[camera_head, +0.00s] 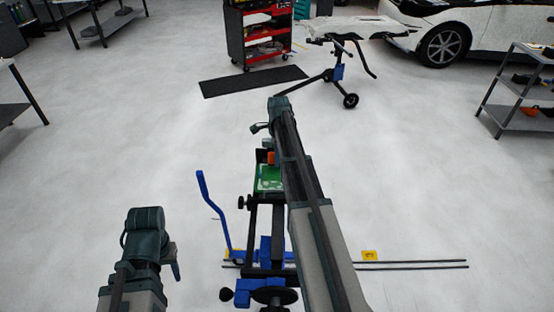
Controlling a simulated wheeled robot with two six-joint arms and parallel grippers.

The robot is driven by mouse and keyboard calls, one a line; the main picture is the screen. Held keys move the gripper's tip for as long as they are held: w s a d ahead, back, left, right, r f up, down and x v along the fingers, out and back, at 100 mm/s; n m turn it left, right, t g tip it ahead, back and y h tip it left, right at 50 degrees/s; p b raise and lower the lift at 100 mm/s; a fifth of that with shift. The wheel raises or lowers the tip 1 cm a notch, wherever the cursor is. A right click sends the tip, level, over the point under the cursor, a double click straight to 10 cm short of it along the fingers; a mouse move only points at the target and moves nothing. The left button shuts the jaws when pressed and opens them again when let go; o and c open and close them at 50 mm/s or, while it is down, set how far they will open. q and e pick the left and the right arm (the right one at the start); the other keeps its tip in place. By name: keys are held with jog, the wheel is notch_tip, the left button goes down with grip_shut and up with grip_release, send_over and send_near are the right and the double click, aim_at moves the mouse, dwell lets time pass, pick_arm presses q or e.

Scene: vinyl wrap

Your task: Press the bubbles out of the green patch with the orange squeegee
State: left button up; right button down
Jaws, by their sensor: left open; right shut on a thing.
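The green patch (266,184) with paler marks lies on a narrow blue and black stand in the middle of the floor. My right arm crosses over its right side and hides part of it. The orange squeegee (270,158) shows as a small orange block at the patch's far end. My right gripper (269,148) is shut on it, mostly hidden by my arm. Whether the squeegee's edge touches the patch I cannot tell. My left gripper (174,264) is open and empty at the lower left, well apart from the stand.
A blue lever (210,205) rises left of the stand (280,245). Dark rails (420,264) lie across the floor. A red tool cart (258,35), a black mat (253,81), a wheeled stand (338,73) and a white car (465,30) are further back. Wide floor is clear.

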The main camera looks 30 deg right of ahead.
aim_at(277, 181)
jog(key=shift+f+b, duration=0.75)
dwell(0.6)
jog(key=shift+s+a+r, duration=0.1)
jog(key=shift+s+a, duration=0.55)
jog(key=shift+s, duration=0.3)
jog(key=shift+s+a, duration=0.3)
jog(key=shift+s, duration=0.2)
jog(key=shift+s+a, duration=0.25)
jog(key=shift+s, duration=0.2)
jog(key=shift+s, duration=0.1)
jog(key=shift+s+a, duration=0.6)
jog(key=shift+s, duration=0.25)
